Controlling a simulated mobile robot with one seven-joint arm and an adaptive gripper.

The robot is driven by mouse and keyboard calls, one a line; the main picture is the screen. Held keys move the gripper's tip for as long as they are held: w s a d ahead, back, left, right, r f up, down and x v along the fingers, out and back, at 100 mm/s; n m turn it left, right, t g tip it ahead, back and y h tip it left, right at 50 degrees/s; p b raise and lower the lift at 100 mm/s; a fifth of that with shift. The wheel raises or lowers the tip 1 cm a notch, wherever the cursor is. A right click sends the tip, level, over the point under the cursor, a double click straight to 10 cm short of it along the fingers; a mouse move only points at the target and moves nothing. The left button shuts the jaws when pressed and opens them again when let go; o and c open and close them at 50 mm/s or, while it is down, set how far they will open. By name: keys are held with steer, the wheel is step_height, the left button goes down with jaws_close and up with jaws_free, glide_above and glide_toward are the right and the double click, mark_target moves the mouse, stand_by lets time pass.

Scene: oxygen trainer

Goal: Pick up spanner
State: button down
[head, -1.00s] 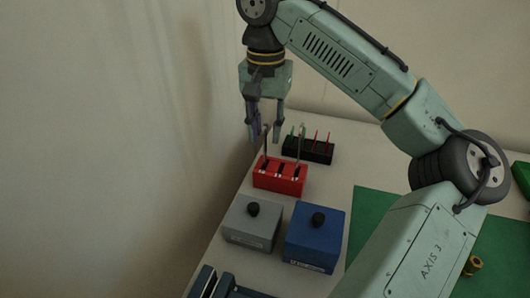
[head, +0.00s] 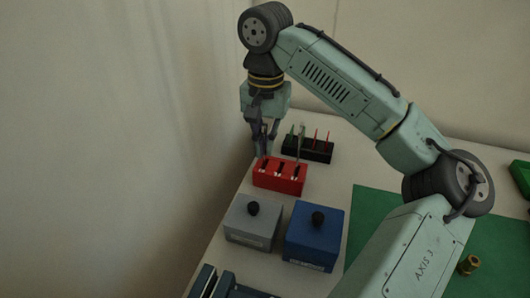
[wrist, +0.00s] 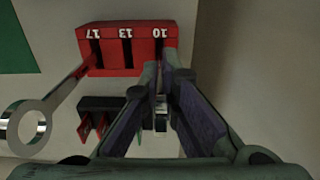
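A red rack (head: 279,178) stands on the table; in the wrist view the red rack (wrist: 122,69) has slots marked 17, 13 and 10. A ring-ended metal spanner (wrist: 58,103) stands in the slot marked 17; this spanner also shows in the head view (head: 300,142). The slot marked 13 looks empty. My gripper (head: 264,150) points down over the slot marked 10. In the wrist view my gripper's fingers (wrist: 160,78) are close together around a thin, shiny spanner (wrist: 160,114), mostly hidden between them. The exact contact is hard to see.
A black rack (head: 307,150) with red and green handled tools stands just behind the red rack. A grey box (head: 250,226) and a blue box (head: 314,240), each with a black knob, stand in front. A green mat (head: 375,215) lies right. The wall is close on the left.

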stand_by(0.6)
step_height(320, 180, up, 9)
steer(key=shift+d+r, duration=0.1)
steer(key=d+p, duration=0.1)
steer(key=s+d+p, duration=0.1)
steer(key=d, duration=0.1)
steer(key=shift+s+d+r, duration=0.1)
stand_by(0.3)
steer(key=shift+r+p, duration=0.15)
steer(key=shift+p, duration=0.4)
steer(key=shift+f+b, duration=0.9)
steer(key=shift+f, duration=1.35)
steer(key=shift+p, duration=1.3)
steer(key=shift+f, duration=0.15)
